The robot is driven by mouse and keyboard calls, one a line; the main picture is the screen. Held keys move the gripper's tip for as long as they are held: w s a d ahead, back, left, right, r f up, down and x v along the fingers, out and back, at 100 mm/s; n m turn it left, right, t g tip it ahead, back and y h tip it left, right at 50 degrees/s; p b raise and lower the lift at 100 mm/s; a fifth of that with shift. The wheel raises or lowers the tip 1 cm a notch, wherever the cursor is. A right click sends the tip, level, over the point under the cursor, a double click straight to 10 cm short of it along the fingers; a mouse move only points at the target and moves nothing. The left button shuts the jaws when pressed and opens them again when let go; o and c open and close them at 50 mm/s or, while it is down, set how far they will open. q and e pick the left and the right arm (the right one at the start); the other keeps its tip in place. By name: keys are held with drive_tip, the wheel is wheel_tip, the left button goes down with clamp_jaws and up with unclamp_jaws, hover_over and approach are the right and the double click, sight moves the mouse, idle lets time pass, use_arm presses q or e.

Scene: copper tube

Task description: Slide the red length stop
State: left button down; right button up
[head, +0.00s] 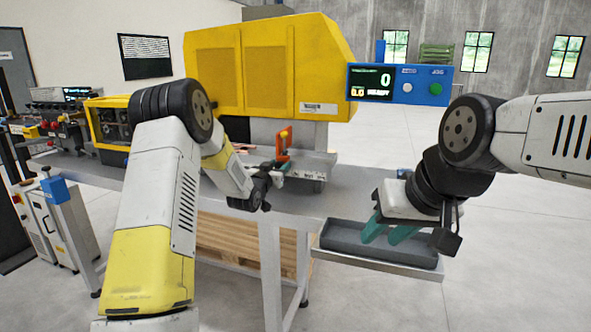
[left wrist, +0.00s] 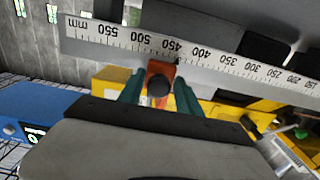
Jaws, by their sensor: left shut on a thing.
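The red length stop (head: 284,142) is an upright orange-red piece on the bench below the yellow machine, beside a white millimetre scale. In the left wrist view the stop (left wrist: 161,76) has a dark round knob and sits near the 450 mark of the scale (left wrist: 200,55). My left gripper (left wrist: 160,98) has its green fingers on both sides of the stop and is shut on it.
The yellow machine housing (head: 263,70) stands behind the stop. A blue control panel (head: 400,84) with a display juts to the right. The grey tray (head: 340,239) hangs off the bench's front right. The floor at right is clear.

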use_arm(q)
drive_tip(key=w+a, duration=0.1)
drive_tip(key=a, duration=0.4)
drive_tip(key=w+a, duration=0.1)
drive_tip(key=a, duration=0.2)
drive_tip(key=shift+w, duration=0.3)
drive_tip(key=c, duration=1.1)
unclamp_jaws()
drive_tip(key=shift+s, duration=0.1)
drive_tip(key=v, duration=0.7)
drive_tip(key=shift+s, duration=0.3)
drive_tip(key=shift+a, duration=0.1)
